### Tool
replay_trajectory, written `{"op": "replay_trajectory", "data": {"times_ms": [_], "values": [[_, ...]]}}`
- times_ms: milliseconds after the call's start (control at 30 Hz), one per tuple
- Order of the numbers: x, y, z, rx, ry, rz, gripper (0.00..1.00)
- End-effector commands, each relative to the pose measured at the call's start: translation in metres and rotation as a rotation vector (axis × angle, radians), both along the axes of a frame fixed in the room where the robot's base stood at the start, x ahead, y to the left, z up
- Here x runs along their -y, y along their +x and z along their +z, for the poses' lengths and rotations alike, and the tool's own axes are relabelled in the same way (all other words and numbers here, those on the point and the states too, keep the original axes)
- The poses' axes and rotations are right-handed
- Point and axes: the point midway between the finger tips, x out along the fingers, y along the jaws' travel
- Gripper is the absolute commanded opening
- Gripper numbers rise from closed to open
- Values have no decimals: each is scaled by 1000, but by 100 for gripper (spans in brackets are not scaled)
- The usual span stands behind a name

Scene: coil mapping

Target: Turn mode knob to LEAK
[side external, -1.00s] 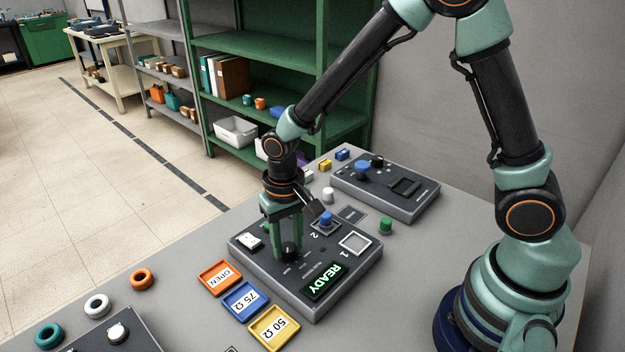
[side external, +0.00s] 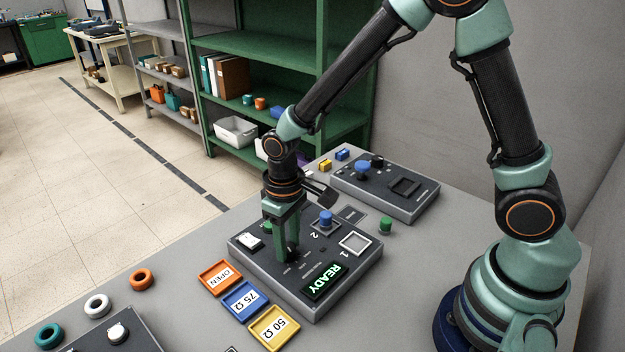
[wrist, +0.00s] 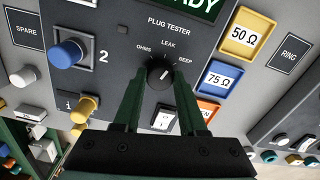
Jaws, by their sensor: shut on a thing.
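The dark plug tester box (side external: 340,293) lies on the grey bench, its green READY display (side external: 325,282) lit. The round black mode knob (wrist: 160,74) shows in the wrist view, with OHMS, LEAK and BEEP printed in an arc around it. A short white mark shows on the knob; I cannot tell surely which label it points at. My gripper (wrist: 159,78) has its two green fingers on either side of the knob and is shut on it. In the side view my gripper (side external: 288,258) points straight down and hides most of the knob.
A blue-topped plug (side external: 326,217) stands at port 2, beside an empty white-framed square (side external: 355,243). Orange OPEN (side external: 219,277), blue 75 Ω (side external: 244,301) and yellow 50 Ω (side external: 274,327) trays lie along the box's front. A green peg (side external: 386,225) stands behind.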

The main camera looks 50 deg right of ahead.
Motion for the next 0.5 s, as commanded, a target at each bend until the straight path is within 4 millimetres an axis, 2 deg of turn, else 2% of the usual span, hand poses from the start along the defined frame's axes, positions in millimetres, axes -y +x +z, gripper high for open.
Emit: {"op": "replay_trajectory", "data": {"times_ms": [200,500], "values": [[0,1,0,3,1,158,0],[0,1,0,4,1,292,0]]}}
